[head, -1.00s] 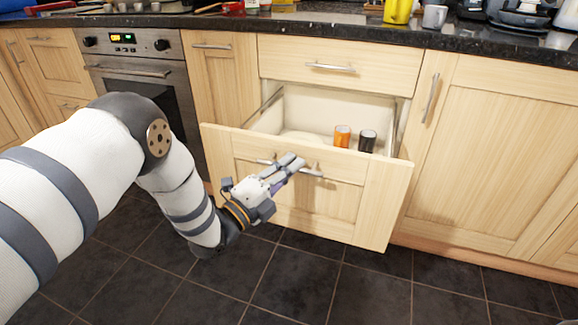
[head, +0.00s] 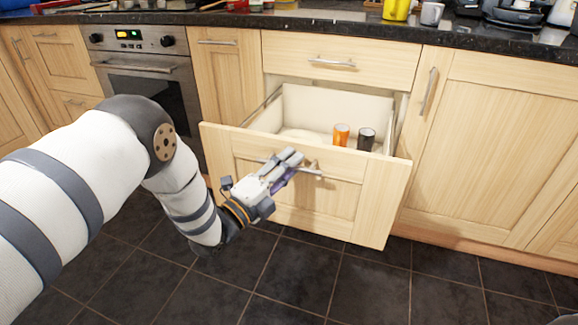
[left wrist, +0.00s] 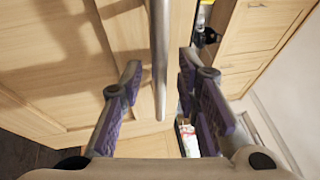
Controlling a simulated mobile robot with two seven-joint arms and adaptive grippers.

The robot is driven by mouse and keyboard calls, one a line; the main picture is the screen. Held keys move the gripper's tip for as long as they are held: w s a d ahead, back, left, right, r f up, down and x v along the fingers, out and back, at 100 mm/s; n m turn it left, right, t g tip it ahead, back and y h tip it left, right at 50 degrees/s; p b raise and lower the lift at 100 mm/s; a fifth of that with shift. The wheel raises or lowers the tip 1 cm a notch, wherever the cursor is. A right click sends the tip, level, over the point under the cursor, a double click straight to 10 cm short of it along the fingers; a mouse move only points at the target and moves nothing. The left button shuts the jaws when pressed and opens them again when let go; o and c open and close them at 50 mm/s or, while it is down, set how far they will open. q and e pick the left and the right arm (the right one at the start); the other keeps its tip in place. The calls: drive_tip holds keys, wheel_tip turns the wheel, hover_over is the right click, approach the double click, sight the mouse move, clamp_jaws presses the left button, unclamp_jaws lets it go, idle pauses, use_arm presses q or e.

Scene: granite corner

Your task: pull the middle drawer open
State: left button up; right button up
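The middle drawer (head: 300,205) has a pale wood front and stands well out from the cabinet, below a shut top drawer (head: 340,55). Its bar handle (head: 313,172) is partly hidden behind my left gripper (head: 290,165). In the left wrist view the metal bar (left wrist: 159,60) lies between the spread fingers of my left gripper (left wrist: 160,80), with a gap visible on both sides. An orange cup (head: 341,134) and a dark cup (head: 366,139) stand inside the drawer. My right gripper is not in view.
An oven (head: 150,75) is to the left of the drawer. A tall cupboard door (head: 500,150) is to the right. A dark granite worktop (head: 300,20) carries several items. The dark tiled floor (head: 300,270) in front is clear.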

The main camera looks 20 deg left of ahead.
use_arm(q)
drive_tip(key=v, duration=1.2)
drive_tip(key=shift+r, duration=0.1)
